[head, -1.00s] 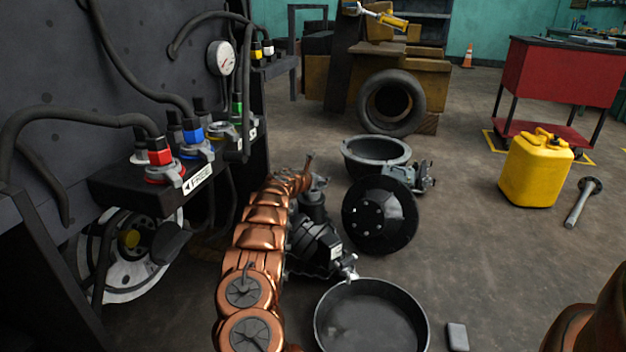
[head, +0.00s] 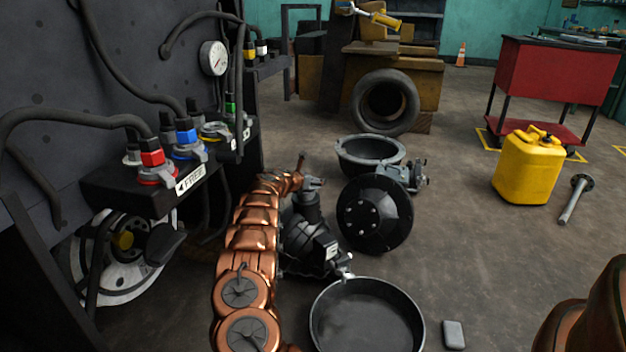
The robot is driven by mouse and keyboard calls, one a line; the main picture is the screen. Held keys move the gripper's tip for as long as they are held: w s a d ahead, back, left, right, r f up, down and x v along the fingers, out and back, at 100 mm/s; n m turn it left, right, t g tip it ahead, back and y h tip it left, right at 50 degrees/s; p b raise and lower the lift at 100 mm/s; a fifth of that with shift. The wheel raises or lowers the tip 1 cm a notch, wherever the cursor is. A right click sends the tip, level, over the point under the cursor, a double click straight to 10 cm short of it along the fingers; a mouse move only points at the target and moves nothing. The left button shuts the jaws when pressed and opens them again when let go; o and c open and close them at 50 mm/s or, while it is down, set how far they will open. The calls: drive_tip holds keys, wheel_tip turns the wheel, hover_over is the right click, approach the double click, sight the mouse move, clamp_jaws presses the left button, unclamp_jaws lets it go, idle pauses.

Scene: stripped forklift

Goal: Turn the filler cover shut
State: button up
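At the lower left, low on the dark forklift panel, a pale round plate (head: 95,262) carries a yellow cap (head: 123,240). A dark rounded flap, which looks like the filler cover (head: 165,244), sits to the right of the yellow cap and leaves it uncovered. My copper arm rises from the bottom middle. My gripper (head: 344,272), black with pale metal tips, hangs low beyond the arm, above the basin's back rim in the picture. It is well to the right of the cover and apart from it. Its tips are too small to tell open from shut.
Above the plate, a ledge (head: 130,195) holds red, blue and green hose couplings, with hoses looping down. A black basin (head: 318,318), a black drum (head: 375,213) and a grey bowl (head: 345,150) stand right of my arm. A yellow can (head: 527,170) stands on open floor.

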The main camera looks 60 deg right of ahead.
drive_tip(key=shift+w+a, duration=0.1)
drive_tip(key=shift+a, duration=0.05)
drive_tip(key=shift+w+a+r, duration=0.1)
drive_tip(key=shift+a+r, duration=0.35)
drive_tip(key=shift+a, duration=0.1)
drive_tip(key=shift+v, duration=0.85)
drive_tip(key=v, duration=0.8)
drive_tip(key=shift+a, duration=0.4)
drive_tip(key=shift+c, duration=0.2)
